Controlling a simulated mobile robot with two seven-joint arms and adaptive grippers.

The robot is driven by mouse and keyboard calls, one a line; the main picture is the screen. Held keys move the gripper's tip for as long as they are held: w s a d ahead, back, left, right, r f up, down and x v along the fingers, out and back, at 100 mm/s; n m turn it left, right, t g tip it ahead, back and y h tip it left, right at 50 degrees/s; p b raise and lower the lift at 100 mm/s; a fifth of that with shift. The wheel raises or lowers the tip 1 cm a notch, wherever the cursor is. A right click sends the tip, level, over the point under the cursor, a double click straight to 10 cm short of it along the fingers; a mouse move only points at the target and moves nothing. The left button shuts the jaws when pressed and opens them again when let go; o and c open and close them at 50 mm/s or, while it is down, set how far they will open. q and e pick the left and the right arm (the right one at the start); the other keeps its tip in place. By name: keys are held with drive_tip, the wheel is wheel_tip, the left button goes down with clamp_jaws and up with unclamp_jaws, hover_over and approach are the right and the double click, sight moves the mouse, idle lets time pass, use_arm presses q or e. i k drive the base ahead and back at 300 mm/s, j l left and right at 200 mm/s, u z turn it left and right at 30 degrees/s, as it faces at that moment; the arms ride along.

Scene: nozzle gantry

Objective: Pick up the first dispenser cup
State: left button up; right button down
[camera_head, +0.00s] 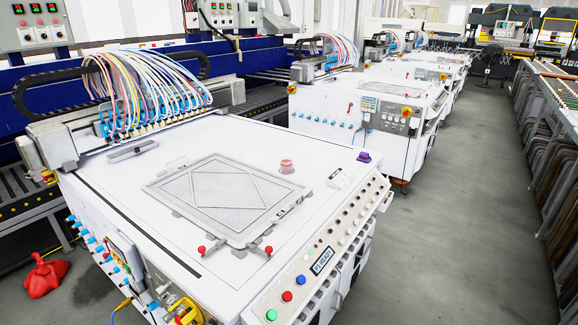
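A small translucent pink-red cup (287,167) stands on the white top of the near machine, just beyond the upper right part of a grey framed plate. It looks like a dispenser cup, but it is too small to make out its contents. A small purple object (364,157) sits farther right at the machine's back right edge; I cannot tell if it is a cup. Neither of my grippers shows in the head view.
The near white machine (130,205) carries the framed plate (225,196) with red knobs in front. A gantry with coloured tubes (150,85) spans its back left. A button panel (322,258) lines its right edge. Grey floor (450,230) is clear on the right, beside racks.

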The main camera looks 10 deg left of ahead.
sight(287, 165)
drive_tip(key=i+l+u, duration=0.1)
drive_tip(key=l, duration=0.25)
drive_tip(key=i+l+u, duration=0.1)
drive_tip(key=i+l, duration=0.15)
drive_tip(key=i+l+u, duration=0.1)
drive_tip(key=l, duration=0.35)
drive_tip(key=i+l+u, duration=0.1)
drive_tip(key=i+l, duration=0.15)
drive_tip(key=i+l+u, duration=0.1)
drive_tip(key=l, duration=0.3)
drive_tip(key=i+l+u, duration=0.1)
drive_tip(key=i+l, duration=0.2)
drive_tip(key=l, duration=0.1)
